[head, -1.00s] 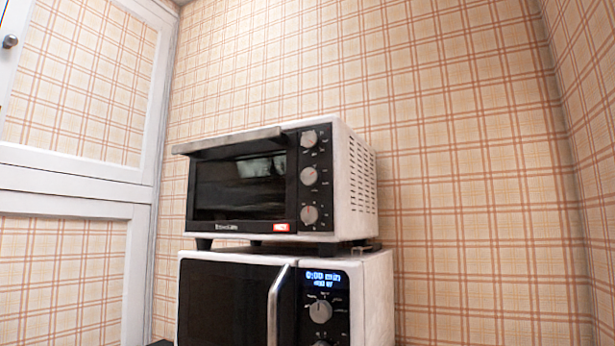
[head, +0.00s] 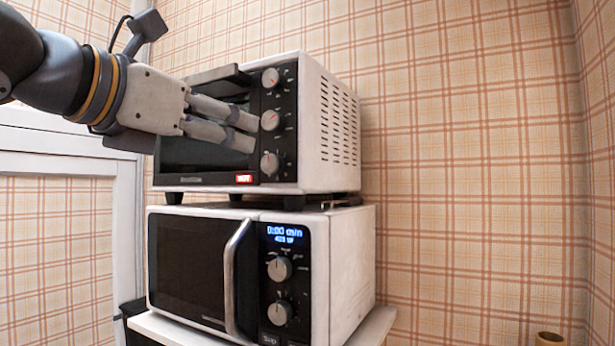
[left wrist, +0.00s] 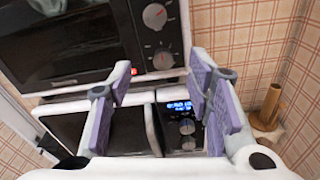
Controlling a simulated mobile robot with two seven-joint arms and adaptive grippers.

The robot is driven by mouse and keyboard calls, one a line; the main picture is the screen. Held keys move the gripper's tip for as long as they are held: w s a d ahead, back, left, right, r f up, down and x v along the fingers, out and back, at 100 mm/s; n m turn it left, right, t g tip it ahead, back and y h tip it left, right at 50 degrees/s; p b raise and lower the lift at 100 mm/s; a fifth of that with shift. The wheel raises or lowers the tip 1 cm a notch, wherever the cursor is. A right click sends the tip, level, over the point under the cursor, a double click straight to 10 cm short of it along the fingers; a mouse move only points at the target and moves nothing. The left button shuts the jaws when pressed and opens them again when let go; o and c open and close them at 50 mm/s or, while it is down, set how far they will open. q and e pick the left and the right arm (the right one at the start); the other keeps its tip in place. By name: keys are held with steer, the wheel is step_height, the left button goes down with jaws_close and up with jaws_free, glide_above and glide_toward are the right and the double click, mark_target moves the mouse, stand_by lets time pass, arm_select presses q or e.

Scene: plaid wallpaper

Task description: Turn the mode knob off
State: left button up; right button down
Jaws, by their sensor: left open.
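A black-and-white toaster oven (head: 325,120) stands on top of a microwave. Its front panel has a column of three grey knobs: top (head: 270,78), middle (head: 270,120) and bottom (head: 269,163). The labels are too small to read, so I cannot tell which is the mode knob. My left gripper (head: 256,134) is open and empty, with its fingertips in front of the oven, just left of the middle and bottom knobs. In the left wrist view, one oven knob (left wrist: 163,60) shows between the open fingers and another knob (left wrist: 155,16) above it. My right gripper is not in view.
The white microwave (head: 345,270) below has a handle (head: 232,280), a lit blue display (head: 285,234) and two knobs of its own. It stands on a light shelf (head: 380,325). A brown cylinder (head: 549,339) is at the lower right.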

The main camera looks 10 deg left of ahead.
mark_target(269, 119)
arm_select(q)
steer(key=shift+n+t+h, duration=0.3)
steer(key=shift+n+t, duration=0.1)
steer(key=shift+n, duration=0.1)
steer(key=w+d+r, duration=0.1)
steer(key=w, duration=0.2)
steer(key=w+d+r, duration=0.1)
steer(key=w, duration=0.2)
steer(key=w+d+r, duration=0.1)
steer(key=w, duration=0.2)
steer(key=shift+w+d+r, duration=0.15)
steer(key=shift+w+r, duration=0.05)
steer(key=shift+w, duration=0.05)
jaws_close()
